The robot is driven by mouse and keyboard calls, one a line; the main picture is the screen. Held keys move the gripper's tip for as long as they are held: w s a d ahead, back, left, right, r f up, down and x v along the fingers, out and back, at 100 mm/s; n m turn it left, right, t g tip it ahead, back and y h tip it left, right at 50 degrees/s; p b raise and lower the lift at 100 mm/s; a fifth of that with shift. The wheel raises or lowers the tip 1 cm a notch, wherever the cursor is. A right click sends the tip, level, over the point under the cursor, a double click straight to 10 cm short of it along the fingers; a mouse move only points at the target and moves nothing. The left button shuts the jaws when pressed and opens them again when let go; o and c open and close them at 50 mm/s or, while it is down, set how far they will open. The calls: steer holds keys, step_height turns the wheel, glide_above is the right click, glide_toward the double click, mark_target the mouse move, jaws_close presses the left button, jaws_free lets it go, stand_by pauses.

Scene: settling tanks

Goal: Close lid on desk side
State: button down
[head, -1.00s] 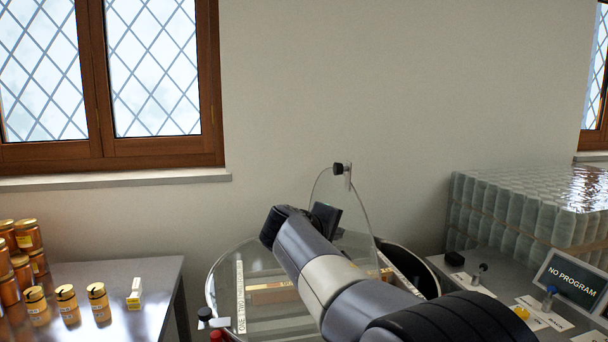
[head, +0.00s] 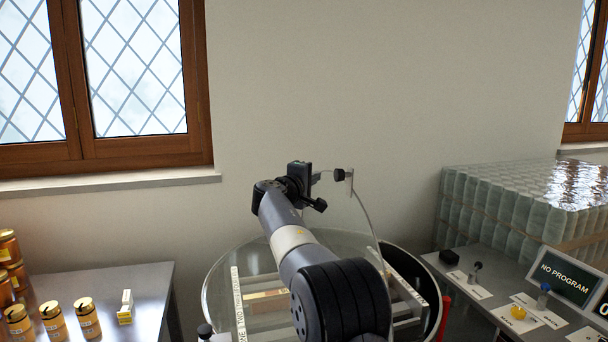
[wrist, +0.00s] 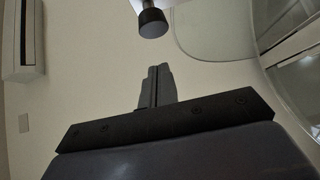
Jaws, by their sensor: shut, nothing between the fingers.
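The clear lid half on the desk side (head: 367,216) stands raised on edge above the round drum (head: 440,312). Its black knob (head: 339,174) sits at the top on a pale bracket; the knob also shows in the wrist view (wrist: 152,24). The other clear lid half (head: 222,293) lies flat over the drum's left side. My gripper (head: 317,179) is just left of the knob, near the raised lid's upper edge. In the wrist view its fingers (wrist: 154,72) are together and empty, with the knob past the tips. I see no contact. My arm hides part of the drum.
At right, a desk (head: 463,300) holds a screen reading NO PROGRAM (head: 566,277) and small controls. Wrapped jars (head: 500,210) are stacked behind it. At left, a metal table (head: 110,285) carries honey jars (head: 53,321). The wall behind the lid is bare.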

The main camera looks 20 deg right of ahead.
mark_target(335, 174)
steer(key=shift+w+d+f+p, duration=0.15)
steer(key=shift+d+p, duration=0.25)
steer(key=shift+d, duration=1.75)
steer(key=shift+d, duration=0.1)
